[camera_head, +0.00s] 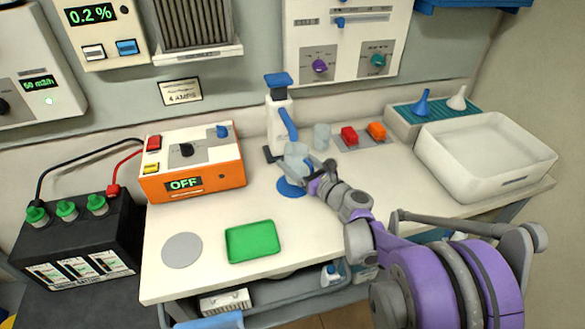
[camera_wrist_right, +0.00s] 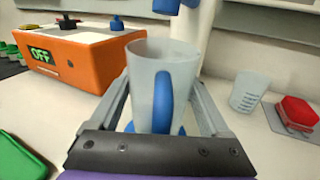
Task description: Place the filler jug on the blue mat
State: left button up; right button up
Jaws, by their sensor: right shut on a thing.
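The filler jug (camera_head: 296,152) is a translucent grey cup with a blue handle. My right gripper (camera_head: 309,167) is shut on it; in the right wrist view the jug (camera_wrist_right: 145,85) stands upright between the two fingers, its handle towards the camera. The blue mat (camera_head: 289,188) is a round disc on the white bench, partly hidden by my gripper. Blue also shows around the jug's lower end in the wrist view. I cannot tell whether the jug touches the mat or is held above it. My left gripper is not in view.
A white dispenser (camera_head: 281,128) with a blue lever stands just behind the jug. A second clear beaker (camera_head: 322,136) and red and orange blocks (camera_head: 362,134) are to the right. An orange charger (camera_head: 193,172), green tray (camera_head: 252,241) and grey disc (camera_head: 182,250) lie left. A white basin (camera_head: 487,180) stands far right.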

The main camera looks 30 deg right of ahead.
aim_at(293, 168)
jog(key=shift+w+a, duration=0.15)
jog(key=shift+w, duration=0.4)
jog(key=shift+f+b, duration=0.3)
jog(key=shift+f, duration=1.45)
jog(key=shift+f, duration=0.15)
jog(key=o, duration=1.3)
jog(key=shift+s+r, duration=0.1)
jog(key=shift+r, duration=0.15)
jog(key=s, duration=0.4)
jog(key=s+d, duration=0.1)
jog(key=s, duration=0.2)
jog(key=s+d, duration=0.1)
jog(key=s, duration=0.3)
jog(key=shift+s+r, duration=0.15)
jog(key=shift+s, duration=0.2)
